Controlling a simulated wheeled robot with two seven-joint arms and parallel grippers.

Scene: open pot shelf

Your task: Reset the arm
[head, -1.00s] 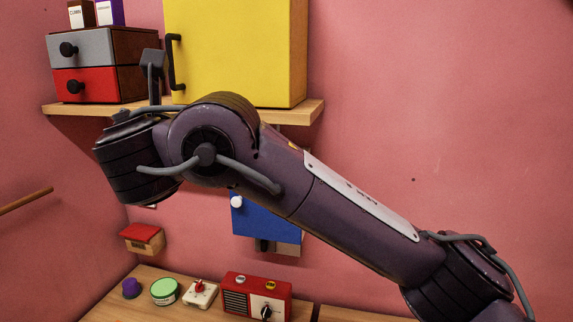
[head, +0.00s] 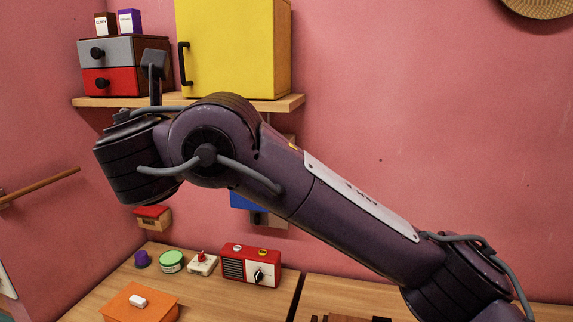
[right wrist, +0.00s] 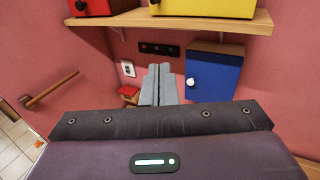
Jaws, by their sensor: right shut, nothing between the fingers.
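My right arm crosses the head view from the lower right to the upper left. Its forearm and wrist stand in front of the wall below the shelf. The right gripper (right wrist: 159,84) shows in the right wrist view with its two grey fingers together and nothing between them. It points toward the wall under the shelf, with a blue door (right wrist: 213,76) to its right. In the head view the gripper is mostly hidden behind the wrist. My left gripper is in neither view.
A wooden shelf (head: 290,104) holds a yellow cabinet (head: 235,45) and a grey-and-red drawer unit (head: 110,82). Below, a red radio (head: 234,270) and an orange box (head: 150,305) stand on a wooden table (head: 100,290). A wooden rail (head: 45,185) is at left. The wall at right is mostly clear.

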